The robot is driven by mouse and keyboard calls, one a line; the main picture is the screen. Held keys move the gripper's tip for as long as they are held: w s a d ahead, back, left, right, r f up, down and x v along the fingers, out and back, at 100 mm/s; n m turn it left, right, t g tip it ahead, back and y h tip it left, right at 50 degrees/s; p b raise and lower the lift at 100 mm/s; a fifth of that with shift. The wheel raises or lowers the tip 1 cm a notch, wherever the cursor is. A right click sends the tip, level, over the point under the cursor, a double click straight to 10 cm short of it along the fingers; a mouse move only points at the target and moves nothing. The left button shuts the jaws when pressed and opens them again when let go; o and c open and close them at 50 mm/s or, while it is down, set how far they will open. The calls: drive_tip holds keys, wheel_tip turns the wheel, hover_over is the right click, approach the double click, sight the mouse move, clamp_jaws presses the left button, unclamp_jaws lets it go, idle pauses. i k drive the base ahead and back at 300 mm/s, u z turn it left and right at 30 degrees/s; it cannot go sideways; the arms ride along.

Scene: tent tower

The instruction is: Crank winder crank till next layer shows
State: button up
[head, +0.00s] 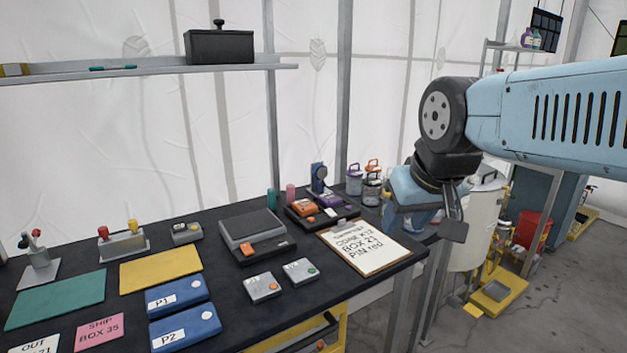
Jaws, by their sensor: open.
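My gripper (447,218) hangs at the right, beyond the bench's right end, in front of a pale cylinder. One dark finger pad shows clearly; its jaws are apart and I see nothing between them. A small blue upright device with a dark round part (319,178) stands at the back of the bench, left of my gripper and well apart from it. It may be the winder, but its crank and any layer are too small to tell.
Several lidded canisters (372,190) stand behind the clipboard. A pale cylinder (482,230) stands right of the bench.

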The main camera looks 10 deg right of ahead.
sight(323, 172)
drive_tip(key=i, duration=0.95)
drive_tip(key=z, duration=0.05)
